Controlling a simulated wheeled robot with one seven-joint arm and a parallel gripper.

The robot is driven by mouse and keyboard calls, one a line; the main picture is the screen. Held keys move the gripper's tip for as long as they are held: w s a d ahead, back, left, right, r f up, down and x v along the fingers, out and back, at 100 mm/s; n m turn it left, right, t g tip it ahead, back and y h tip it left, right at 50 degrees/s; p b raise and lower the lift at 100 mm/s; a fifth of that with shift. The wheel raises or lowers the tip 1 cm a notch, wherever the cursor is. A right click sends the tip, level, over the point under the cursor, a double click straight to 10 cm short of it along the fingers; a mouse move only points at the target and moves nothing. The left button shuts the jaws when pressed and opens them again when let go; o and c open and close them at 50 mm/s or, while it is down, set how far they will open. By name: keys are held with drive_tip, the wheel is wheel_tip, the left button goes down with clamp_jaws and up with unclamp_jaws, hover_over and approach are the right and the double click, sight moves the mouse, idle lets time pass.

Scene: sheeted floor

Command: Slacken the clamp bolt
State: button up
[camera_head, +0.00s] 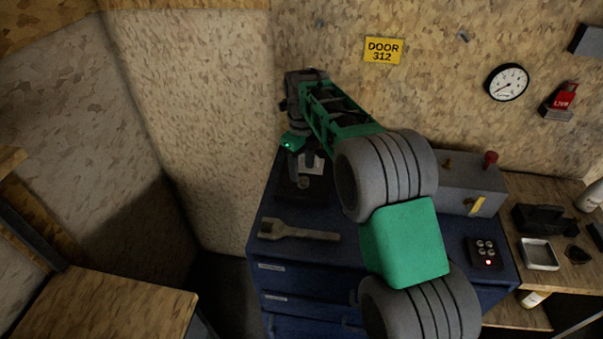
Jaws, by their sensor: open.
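A grey-tan open-ended wrench (298,231) lies flat on the top of the blue drawer cabinet (275,248), near its front edge. My gripper (303,168) points down over the back left of the cabinet top and is open. A small dark fixture with a round part (303,183) sits just below the fingers. It is partly hidden, and I cannot tell whether this is the clamp bolt or whether the fingers touch it. The wrench lies apart from my gripper, nearer the front.
My arm crosses the middle and hides part of the cabinet top. A grey box with a red knob (467,190) stands at the back right, and a dark button pad (484,253) lies before it. A wooden bench (545,266) adjoins on the right. A wooden surface (110,305) is front left.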

sight(302, 179)
drive_tip(key=shift+f, duration=1.85)
clamp_jaws()
